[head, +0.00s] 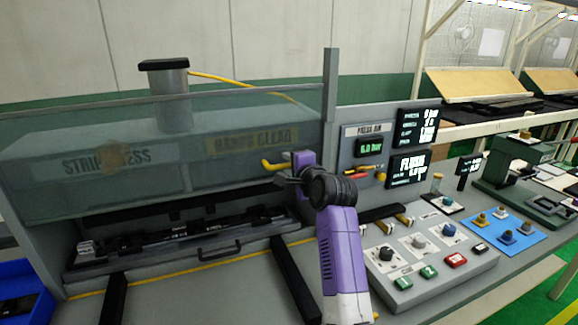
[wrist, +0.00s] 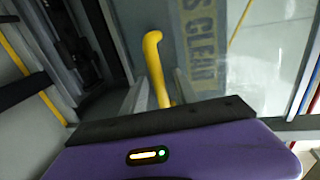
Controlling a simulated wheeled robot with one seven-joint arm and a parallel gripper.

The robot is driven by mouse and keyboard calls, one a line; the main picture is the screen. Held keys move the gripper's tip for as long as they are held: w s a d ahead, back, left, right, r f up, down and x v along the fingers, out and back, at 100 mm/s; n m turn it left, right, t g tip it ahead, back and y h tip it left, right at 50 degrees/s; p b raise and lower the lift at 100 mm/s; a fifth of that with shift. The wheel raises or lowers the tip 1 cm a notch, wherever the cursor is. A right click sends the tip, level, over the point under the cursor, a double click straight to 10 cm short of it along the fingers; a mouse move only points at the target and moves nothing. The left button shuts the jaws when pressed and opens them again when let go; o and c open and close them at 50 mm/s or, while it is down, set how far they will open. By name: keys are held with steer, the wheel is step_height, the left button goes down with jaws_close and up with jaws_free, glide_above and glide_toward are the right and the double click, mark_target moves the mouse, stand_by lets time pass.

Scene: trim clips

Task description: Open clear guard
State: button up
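The clear guard (head: 80,195) is a see-through greenish panel standing across the front of the press, in front of a grey block lettered "STRIP PRESS". It looks lowered. Its yellow handle (head: 272,166) sticks out near its right end. My gripper (head: 284,180) is at this handle, just in front of the guard. In the wrist view the handle (wrist: 153,60) runs down between my two grey fingers (wrist: 158,95), which stand apart with some space on each side. The guard (wrist: 270,55) also shows there, behind the handle. I cannot tell whether a finger touches the handle.
A grey post (head: 329,95) and the press air panel (head: 366,150) stand close to the right of my gripper. A button box (head: 440,262) is at lower right. A black fixture (head: 180,235) lies below the guard. A blue bin (head: 22,285) is at far left.

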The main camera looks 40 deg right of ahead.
steer(key=b+v, duration=0.1)
steer(key=v, duration=0.6)
steer(key=shift+s+a+b, duration=0.2)
steer(key=shift+s+b, duration=0.15)
steer(key=shift+b, duration=0.05)
stand_by(0.4)
